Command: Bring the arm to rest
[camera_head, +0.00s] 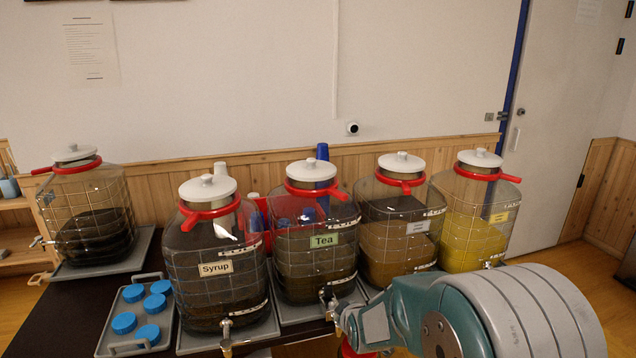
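My arm (445,315), teal with a large grey ribbed joint, reaches in from the lower right in front of the jars. Its far end shows just right of the Tea jar's tap (328,297); I cannot tell whether they touch. My gripper's fingers cannot be made out. The jar labelled Tea (316,260) and the jar labelled Syrup (215,285) stand upright with white lids and red collars. A red thing (352,350) shows partly below my arm; what it is cannot be told.
Two more jars stand right of Tea, one brown (398,235), one yellow (470,240); another dark jar (88,235) stands far left. A grey tray (108,338) holds several blue-topped items (125,322). Blue (322,152) and white cups stand behind. The wall is close behind.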

